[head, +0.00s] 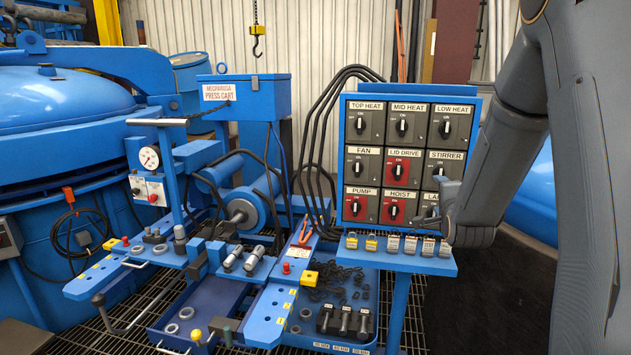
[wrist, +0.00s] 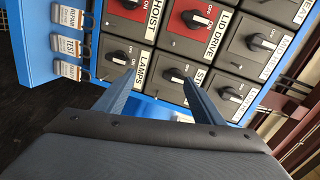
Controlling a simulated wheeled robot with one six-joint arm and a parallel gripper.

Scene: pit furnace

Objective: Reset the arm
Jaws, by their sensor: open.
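My gripper (head: 442,206) is at the lower right of the switch panel in the head view, its fingers partly hidden by my own arm. In the wrist view my gripper (wrist: 158,75) is open, with nothing between its two fingers. The LAMPS switch (wrist: 119,58) shows beyond the left fingertip, and the STIRRER switch (wrist: 176,74) beyond the gap and right fingertip. I cannot tell whether a fingertip touches the panel. In the head view my gripper covers most of the LAMPS switch.
The panel (head: 470,100) carries several black and red rotary switches. Tags (head: 410,246) hang on the ledge below it, close to my gripper. Black hoses (head: 320,120) loop at its left. A press cart (head: 245,95) and blue vessel (head: 60,100) stand further left.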

